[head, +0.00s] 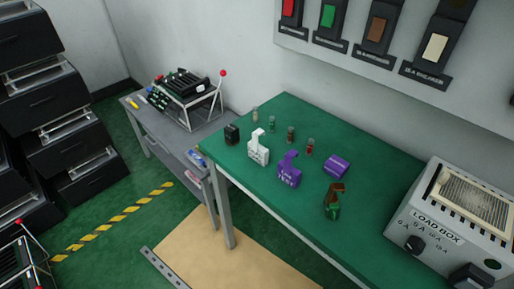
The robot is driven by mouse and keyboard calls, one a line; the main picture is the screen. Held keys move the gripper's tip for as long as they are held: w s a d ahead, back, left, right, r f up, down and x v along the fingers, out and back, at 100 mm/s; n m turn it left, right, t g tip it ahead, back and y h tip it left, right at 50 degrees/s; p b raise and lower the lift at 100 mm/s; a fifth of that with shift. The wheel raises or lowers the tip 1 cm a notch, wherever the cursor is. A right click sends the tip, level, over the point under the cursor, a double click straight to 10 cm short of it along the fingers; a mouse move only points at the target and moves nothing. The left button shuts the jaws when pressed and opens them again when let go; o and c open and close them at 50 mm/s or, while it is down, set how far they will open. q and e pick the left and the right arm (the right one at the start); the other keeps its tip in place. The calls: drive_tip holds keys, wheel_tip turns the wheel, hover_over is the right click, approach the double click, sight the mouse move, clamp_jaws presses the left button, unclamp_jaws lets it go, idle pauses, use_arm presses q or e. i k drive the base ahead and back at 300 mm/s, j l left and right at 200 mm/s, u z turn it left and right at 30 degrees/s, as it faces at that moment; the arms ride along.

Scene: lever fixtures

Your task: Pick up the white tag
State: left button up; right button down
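The white tag (258,153) stands upright on the green table (300,109), toward its left end. It has a blocky lower part with dark marks and a narrower neck on top. A purple tag (289,175) of similar shape stands to its right, and a small black block (231,134) is to its left. Nothing is touching the white tag. Neither of my grippers is in view.
Several small vials (290,135) stand behind the tags. A purple block (337,166) and a green-and-brown item (332,206) are to the right. A load box (440,225) fills the right end. A grey bench (158,132) holds a lever fixture (190,95).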

sight(256, 152)
drive_tip(key=i+j+z, duration=0.1)
drive_tip(key=j, duration=0.3)
drive_tip(key=i+j, duration=0.2)
drive_tip(key=j, duration=0.2)
drive_tip(key=i+j+z, duration=0.15)
drive_tip(key=j, duration=0.25)
drive_tip(key=j+z, duration=0.1)
drive_tip(key=j, duration=0.35)
drive_tip(key=i+j, duration=0.15)
drive_tip(key=j, duration=0.25)
drive_tip(key=z, duration=0.05)
